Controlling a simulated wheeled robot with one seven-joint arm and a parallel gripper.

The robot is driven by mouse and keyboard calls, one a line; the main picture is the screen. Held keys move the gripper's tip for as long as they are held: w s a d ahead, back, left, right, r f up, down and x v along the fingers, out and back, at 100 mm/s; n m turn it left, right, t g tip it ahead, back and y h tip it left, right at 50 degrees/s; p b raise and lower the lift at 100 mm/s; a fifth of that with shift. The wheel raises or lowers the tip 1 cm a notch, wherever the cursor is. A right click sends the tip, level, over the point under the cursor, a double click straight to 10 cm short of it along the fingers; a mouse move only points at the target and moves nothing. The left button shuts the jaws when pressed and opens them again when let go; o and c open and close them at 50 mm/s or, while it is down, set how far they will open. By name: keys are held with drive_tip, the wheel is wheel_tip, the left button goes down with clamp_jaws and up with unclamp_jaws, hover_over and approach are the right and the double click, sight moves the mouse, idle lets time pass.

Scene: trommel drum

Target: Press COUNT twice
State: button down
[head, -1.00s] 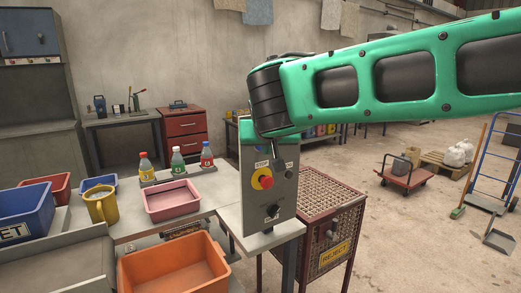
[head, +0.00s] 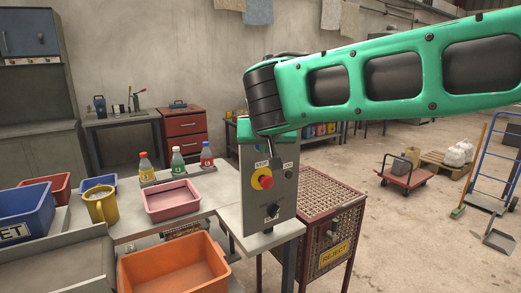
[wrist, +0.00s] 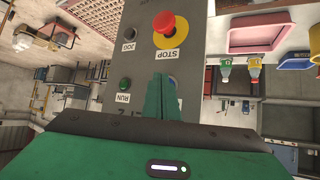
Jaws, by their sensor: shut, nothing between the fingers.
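The grey control panel (head: 246,200) stands upright at the table's right end in the head view. It carries a red STOP button on a yellow base (head: 263,179) and a black knob (head: 271,211). In the wrist view the panel appears upside down, with STOP (wrist: 164,22), JOG (wrist: 130,33) and a green RUN button (wrist: 125,84). A bluish button (wrist: 173,81) shows partly beside my fingers; its label is hidden, so I cannot tell whether it is COUNT. My gripper (wrist: 160,82) is shut and empty in front of the panel. Contact cannot be told.
A mesh REJECT cage (head: 325,215) stands right of the panel. A pink tray (head: 172,213), an orange bin (head: 172,282), a yellow mug (head: 101,207) and several small bottles (head: 178,163) are to the left.

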drive_tip(key=shift+w+a, duration=0.1)
drive_tip(key=shift+w, duration=0.1)
drive_tip(key=shift+s, duration=0.15)
idle(0.5)
drive_tip(key=shift+s+d, duration=0.5)
drive_tip(key=shift+s, duration=0.1)
drive_tip(key=s+d, duration=0.1)
drive_tip(key=s, duration=0.1)
drive_tip(key=s+d, duration=0.1)
drive_tip(key=s, duration=0.1)
drive_tip(key=shift+d, duration=0.4)
idle(0.5)
